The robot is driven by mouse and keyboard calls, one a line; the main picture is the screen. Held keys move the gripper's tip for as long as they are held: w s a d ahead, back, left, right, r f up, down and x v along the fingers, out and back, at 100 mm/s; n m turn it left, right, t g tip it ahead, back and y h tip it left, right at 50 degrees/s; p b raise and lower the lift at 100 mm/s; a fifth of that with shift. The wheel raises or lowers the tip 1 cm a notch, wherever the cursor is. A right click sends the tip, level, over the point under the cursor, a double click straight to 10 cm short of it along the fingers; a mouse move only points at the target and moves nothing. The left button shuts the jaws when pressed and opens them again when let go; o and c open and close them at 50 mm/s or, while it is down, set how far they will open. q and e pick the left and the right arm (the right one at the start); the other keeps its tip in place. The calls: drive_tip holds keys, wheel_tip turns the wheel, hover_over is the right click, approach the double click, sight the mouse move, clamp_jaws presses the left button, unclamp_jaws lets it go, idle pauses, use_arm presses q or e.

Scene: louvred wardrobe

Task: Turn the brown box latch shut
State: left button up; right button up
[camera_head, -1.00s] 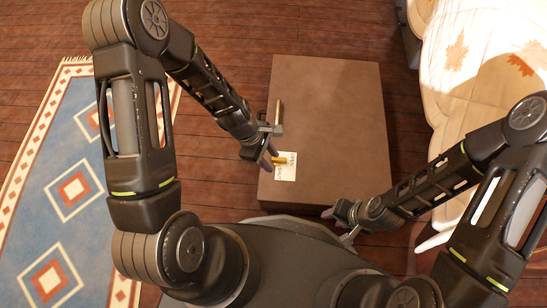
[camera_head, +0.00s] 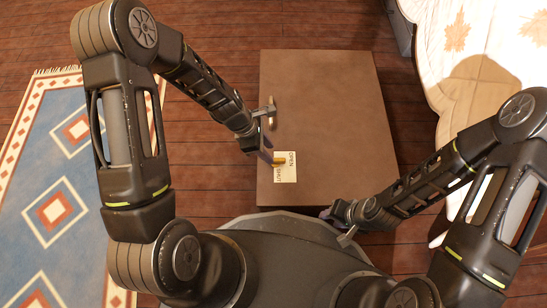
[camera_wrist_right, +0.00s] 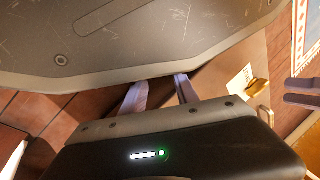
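The brown box (camera_head: 335,110) stands on the floor in front of me. Its brass latch (camera_head: 279,161) sticks out sideways at the left edge of the label (camera_head: 286,174), which reads OPEN above and SHUT below. The latch also shows in the right wrist view (camera_wrist_right: 265,116). My left gripper (camera_head: 270,157) is just left of the latch; its fingers show apart in the right wrist view (camera_wrist_right: 287,91), with a gap between them and the latch there. My right gripper (camera_head: 327,213) is at the box's near edge, fingers parted and empty (camera_wrist_right: 158,80).
A thin upright handle (camera_head: 271,108) sits on the box top beyond my left gripper. A blue patterned rug (camera_head: 60,195) lies at the left, and a bed with a leaf-patterned cover (camera_head: 470,60) stands at the right. My own base fills the near side.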

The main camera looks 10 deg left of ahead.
sight(277, 161)
use_arm(q)
drive_tip(key=b+x, duration=0.2)
drive_tip(key=x, duration=0.3)
clamp_jaws()
idle(0.3)
